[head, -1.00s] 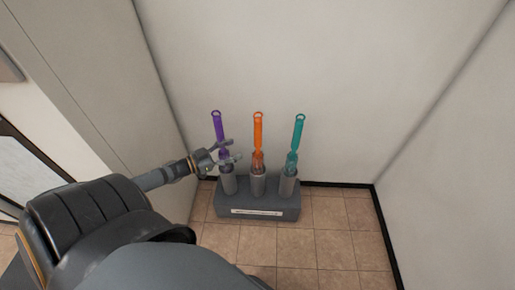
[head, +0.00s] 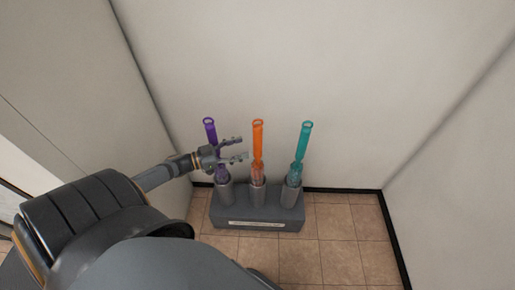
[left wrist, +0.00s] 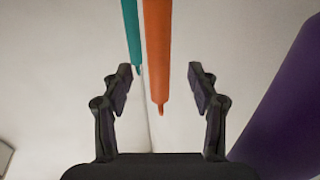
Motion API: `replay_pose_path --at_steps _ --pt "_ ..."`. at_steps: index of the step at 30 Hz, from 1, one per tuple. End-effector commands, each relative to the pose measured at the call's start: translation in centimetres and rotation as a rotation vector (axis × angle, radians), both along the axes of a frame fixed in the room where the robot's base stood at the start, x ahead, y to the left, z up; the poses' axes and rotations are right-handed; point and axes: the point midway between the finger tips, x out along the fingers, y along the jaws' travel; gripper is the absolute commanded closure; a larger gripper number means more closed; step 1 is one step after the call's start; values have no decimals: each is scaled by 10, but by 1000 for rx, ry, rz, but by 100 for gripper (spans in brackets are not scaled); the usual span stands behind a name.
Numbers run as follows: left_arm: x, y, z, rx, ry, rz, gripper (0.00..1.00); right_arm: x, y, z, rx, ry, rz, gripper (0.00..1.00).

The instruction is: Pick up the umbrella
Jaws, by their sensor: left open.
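Three closed umbrellas stand upright in the tubes of a grey stand (head: 258,214): a purple one (head: 210,132) at left, an orange one (head: 257,138) in the middle and a teal one (head: 304,141) at right. My left gripper (head: 244,149) is open and empty, its fingers pointing right at the orange umbrella's upper part. In the left wrist view the orange umbrella (left wrist: 157,40) lines up between the open fingers. The teal umbrella (left wrist: 132,32) is left of it, the purple one (left wrist: 283,108) large and close at right. My right gripper is not in view.
The stand sits on a tiled floor (head: 325,240) against a pale back wall (head: 330,80). Another wall (head: 450,150) closes the right side, and a panel (head: 75,90) is at left. The purple umbrella stands close to my left gripper. Floor in front is free.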

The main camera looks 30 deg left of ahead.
Motion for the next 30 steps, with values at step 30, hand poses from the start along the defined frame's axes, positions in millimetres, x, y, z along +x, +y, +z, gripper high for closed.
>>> replay_pose_path --at_steps 30 --pt "58 -42 6 -1 -5 -3 59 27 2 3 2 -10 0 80"
